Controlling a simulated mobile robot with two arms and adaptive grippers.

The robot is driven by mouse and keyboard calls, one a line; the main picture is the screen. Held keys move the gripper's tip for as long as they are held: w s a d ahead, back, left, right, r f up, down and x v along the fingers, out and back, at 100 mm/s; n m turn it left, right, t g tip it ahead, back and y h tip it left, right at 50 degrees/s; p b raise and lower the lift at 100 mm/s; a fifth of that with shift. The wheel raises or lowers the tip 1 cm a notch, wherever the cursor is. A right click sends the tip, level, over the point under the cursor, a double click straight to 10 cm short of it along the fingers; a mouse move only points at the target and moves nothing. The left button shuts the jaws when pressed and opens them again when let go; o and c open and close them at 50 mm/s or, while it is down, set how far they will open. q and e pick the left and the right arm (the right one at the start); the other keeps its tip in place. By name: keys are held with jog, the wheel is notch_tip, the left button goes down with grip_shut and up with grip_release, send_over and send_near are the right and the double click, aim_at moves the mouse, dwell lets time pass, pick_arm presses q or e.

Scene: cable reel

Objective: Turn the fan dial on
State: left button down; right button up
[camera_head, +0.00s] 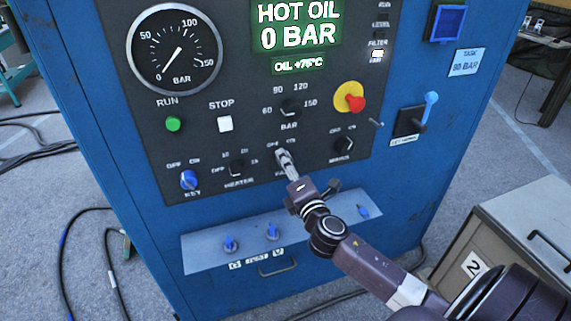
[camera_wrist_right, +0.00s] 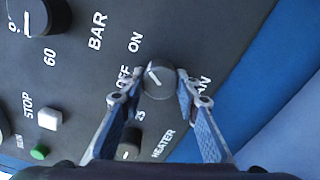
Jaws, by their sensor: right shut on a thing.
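The fan dial (camera_wrist_right: 158,80) is a round black knob with a white pointer line, seen in the right wrist view between OFF and ON labels. Its pointer faces the side where these labels are, roughly between them. My right gripper (camera_head: 283,157) reaches the panel at this dial and hides most of it in the head view. In the right wrist view, the fingertips of my right gripper (camera_wrist_right: 152,82) are closed on opposite sides of the dial. My left gripper is not in view.
Close by are the heater dial (camera_head: 237,168), bar dial (camera_head: 291,107), another off/on dial (camera_head: 343,145), blue key switch (camera_head: 189,180) and red emergency button (camera_head: 355,103). The pressure gauge (camera_head: 174,51) reads near zero. A grey cabinet (camera_head: 520,215) stands at the right.

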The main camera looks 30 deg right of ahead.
jog(key=o, duration=1.2)
jog(key=shift+c, duration=0.2)
jog(key=v, duration=1.2)
jog(key=shift+d, duration=0.1)
